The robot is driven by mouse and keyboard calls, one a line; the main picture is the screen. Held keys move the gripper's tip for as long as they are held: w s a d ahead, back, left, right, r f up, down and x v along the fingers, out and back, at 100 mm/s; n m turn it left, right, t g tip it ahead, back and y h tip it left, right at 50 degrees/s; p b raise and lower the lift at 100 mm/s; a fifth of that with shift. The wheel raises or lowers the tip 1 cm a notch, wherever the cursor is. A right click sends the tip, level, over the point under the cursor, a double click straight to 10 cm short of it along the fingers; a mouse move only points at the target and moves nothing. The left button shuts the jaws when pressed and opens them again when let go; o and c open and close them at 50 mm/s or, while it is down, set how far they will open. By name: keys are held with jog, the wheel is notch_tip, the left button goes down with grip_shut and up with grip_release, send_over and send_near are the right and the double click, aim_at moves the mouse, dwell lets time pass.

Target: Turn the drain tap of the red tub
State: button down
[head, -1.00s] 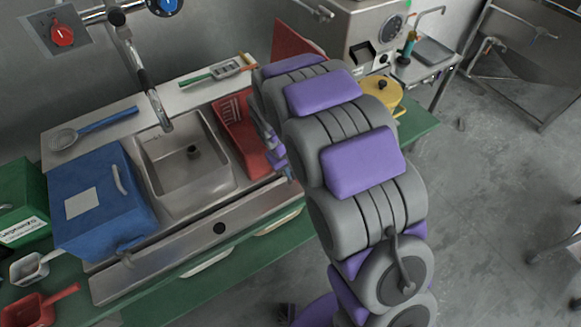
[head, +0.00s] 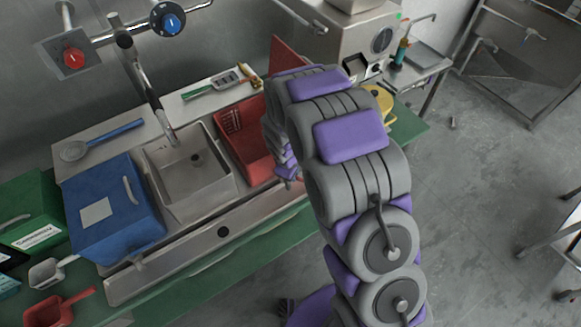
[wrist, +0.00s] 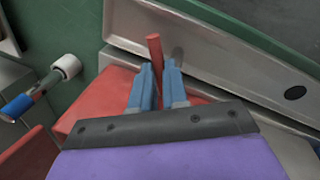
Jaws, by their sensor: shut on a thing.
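The red tub (head: 243,143) sits in the counter to the right of the steel sink, partly hidden by my arm in the head view. In the wrist view its red surface (wrist: 88,103) lies under and left of my fingers. A thin red rod (wrist: 154,48), which looks like the drain tap's handle, stands up between my two blue fingertips. My gripper (wrist: 158,72) is shut on this rod, at the front side of the tub. In the head view my gripper (head: 286,165) is small and mostly hidden behind my arm. The tap's body and outlet are not clear.
A blue box (head: 112,212) stands left of the sink (head: 187,170), with a faucet (head: 150,95) above. A steel ledge with a dark hole (wrist: 294,93) runs along the front.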

jog(key=n+p, duration=0.1)
jog(key=p, duration=0.1)
jog(key=w+n+p, duration=0.1)
jog(key=n+p, duration=0.2)
jog(key=p, duration=0.1)
jog(key=shift+w+d+r+n+y, duration=0.2)
jog(key=shift+w+n+y, duration=0.1)
jog(key=shift+y, duration=0.1)
jog(key=shift+f, duration=0.15)
jog(key=c, duration=1.1)
grip_release()
jog(key=s+r, duration=0.1)
jog(key=r, duration=0.4)
jog(key=s+r, duration=0.1)
jog(key=r, duration=0.5)
jog(key=s+r+p, duration=0.1)
jog(key=r, duration=0.5)
jog(key=shift+s+a, duration=0.15)
jog(key=shift+s, duration=0.05)
jog(key=shift+f, duration=0.1)
